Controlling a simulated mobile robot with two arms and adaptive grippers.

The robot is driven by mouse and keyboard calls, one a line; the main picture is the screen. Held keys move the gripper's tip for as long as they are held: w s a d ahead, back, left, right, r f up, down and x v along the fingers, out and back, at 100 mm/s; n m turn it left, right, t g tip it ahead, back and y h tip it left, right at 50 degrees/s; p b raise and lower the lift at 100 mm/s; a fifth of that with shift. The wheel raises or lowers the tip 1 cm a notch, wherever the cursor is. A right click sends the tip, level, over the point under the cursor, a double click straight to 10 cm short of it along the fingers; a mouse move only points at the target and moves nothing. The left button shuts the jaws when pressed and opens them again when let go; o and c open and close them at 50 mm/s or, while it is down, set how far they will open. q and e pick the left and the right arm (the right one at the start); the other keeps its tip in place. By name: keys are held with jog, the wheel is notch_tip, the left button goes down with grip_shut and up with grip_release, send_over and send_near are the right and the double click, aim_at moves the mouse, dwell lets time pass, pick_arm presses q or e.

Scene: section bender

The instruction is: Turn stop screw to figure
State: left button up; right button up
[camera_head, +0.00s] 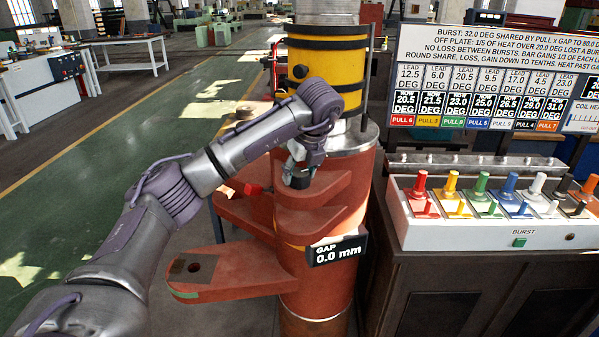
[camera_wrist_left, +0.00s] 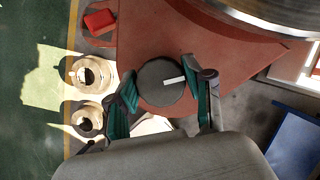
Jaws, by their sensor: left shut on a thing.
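The stop screw shows as a round black knob with a white mark in the left wrist view (camera_wrist_left: 158,88), on the red bender body (camera_head: 330,205). In the head view its dark side (camera_head: 296,181) shows below my left gripper (camera_head: 297,172). The gripper's green-padded fingers (camera_wrist_left: 160,92) stand on either side of the knob, shut on it. The white mark points to the right in the left wrist view. The gap display (camera_head: 337,250) reads 0.0 mm. My right gripper is not in view.
A console (camera_head: 490,215) with several coloured levers and a green BURST button (camera_head: 519,242) stands at the right. A sign board (camera_head: 490,75) with DEG figures rises behind it. A yellow cylinder (camera_head: 335,65) stands above the bender. Open green floor (camera_head: 110,190) lies to the left.

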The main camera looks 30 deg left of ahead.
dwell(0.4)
pick_arm(q)
jog(key=o, duration=1.2)
jog(key=shift+c, duration=0.2)
jog(key=v, duration=1.2)
